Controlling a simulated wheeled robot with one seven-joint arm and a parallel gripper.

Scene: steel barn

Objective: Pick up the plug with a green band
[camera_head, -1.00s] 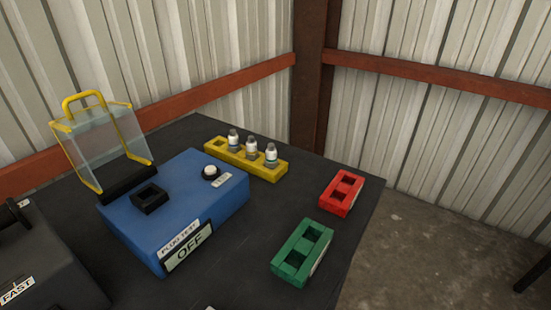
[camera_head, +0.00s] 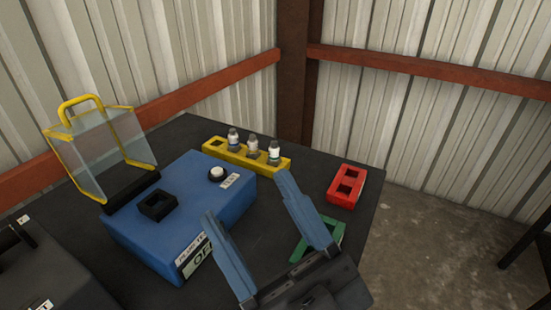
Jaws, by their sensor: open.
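Three white plugs with dark lower parts stand upright in a yellow rack (camera_head: 216,147) at the back of the table. The right plug (camera_head: 274,153) seems to carry a green band, though it is very small here. The left plug (camera_head: 233,138) looks bluish at its band, and the middle plug (camera_head: 253,145) shows no clear colour. My gripper (camera_head: 247,196) has two blue fingers, spread apart and empty. It is in the foreground, nearer than the rack, with its fingers pointing up toward the plugs in the picture. It touches no plug.
A blue test box (camera_head: 150,238) with a black socket, white button and raised clear yellow-framed cover (camera_head: 100,150) stands left. A red two-hole block (camera_head: 346,187) lies right. A green block (camera_head: 335,232) is partly hidden behind my gripper. A dark case (camera_head: 35,270) sits at lower left.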

